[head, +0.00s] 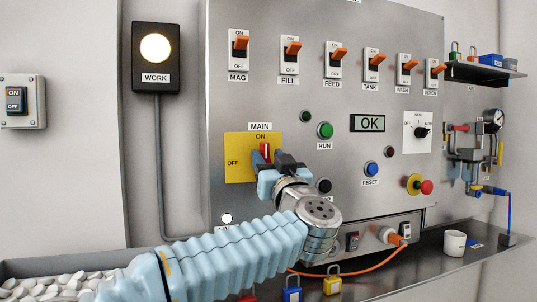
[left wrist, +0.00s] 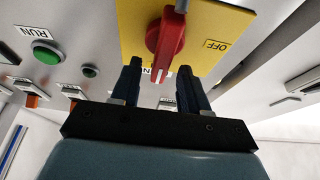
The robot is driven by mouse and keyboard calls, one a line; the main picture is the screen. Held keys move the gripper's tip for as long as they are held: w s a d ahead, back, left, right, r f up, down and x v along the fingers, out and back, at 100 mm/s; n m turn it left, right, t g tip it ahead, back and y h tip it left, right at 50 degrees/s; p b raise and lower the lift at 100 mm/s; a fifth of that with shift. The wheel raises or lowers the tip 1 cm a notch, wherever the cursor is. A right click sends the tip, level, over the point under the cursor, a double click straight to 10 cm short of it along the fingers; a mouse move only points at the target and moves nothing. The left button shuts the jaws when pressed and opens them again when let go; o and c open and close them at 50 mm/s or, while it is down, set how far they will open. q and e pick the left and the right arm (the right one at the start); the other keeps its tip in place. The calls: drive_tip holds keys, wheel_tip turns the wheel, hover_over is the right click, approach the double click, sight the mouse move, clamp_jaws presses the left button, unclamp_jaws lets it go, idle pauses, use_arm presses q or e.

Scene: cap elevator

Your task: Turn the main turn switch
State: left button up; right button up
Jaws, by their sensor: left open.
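The main turn switch is a red handle (head: 265,152) on a yellow plate (head: 238,171) marked MAIN, ON and OFF. The handle stands upright, in line with the ON label. My left gripper (head: 276,164) is at the plate's lower right, in front of the handle's lower part. In the left wrist view the red handle (left wrist: 168,40) lies ahead, and its near end shows between the two open fingertips (left wrist: 159,68). I cannot tell whether a finger touches it. The gripper hides part of the plate. My right gripper is not in view.
Orange-levered switches (head: 291,48) line the panel top. The green RUN button (head: 325,130), blue RESET button (head: 372,168) and selector (head: 420,132) are to the right. The OK display (head: 370,123) and WORK lamp (head: 155,48) are lit. A white mug (head: 454,243) stands on the ledge.

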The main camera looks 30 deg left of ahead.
use_arm(q)
drive_tip(key=shift+w+a+r, duration=0.1)
drive_tip(key=shift+w+a, duration=0.1)
drive_tip(key=shift+a, duration=0.05)
clamp_jaws()
